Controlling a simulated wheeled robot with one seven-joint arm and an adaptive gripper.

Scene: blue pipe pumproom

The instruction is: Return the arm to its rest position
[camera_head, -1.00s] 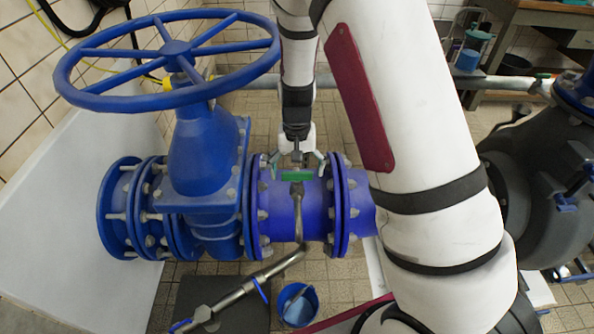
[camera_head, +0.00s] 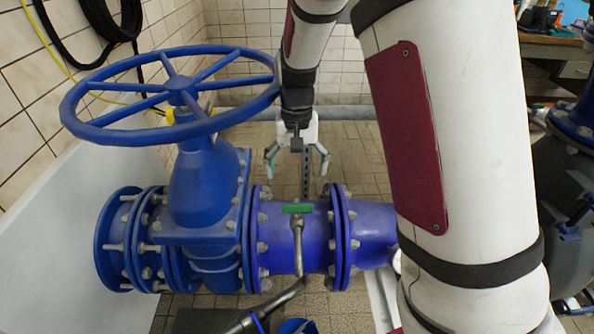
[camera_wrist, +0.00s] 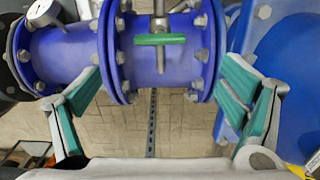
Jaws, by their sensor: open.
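My gripper (camera_head: 297,163) is behind the blue pipe (camera_head: 279,232) in the head view, its two fingers spread wide with nothing between them. In the wrist view my gripper (camera_wrist: 157,105) shows its teal-padded fingers at left and right, apart. The blue pipe (camera_wrist: 150,68) with its bolted flanges runs across the upper part of that view. A green handle (camera_head: 297,209) sits on top of the pipe, and it also shows in the wrist view (camera_wrist: 160,39). My fingers appear clear of the handle.
A blue valve with a large handwheel (camera_head: 172,96) stands left of my gripper. Dark pipework (camera_head: 562,190) is at the right. A workbench (camera_head: 552,45) stands at the back right. Tiled floor (camera_head: 352,150) is open behind the pipe.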

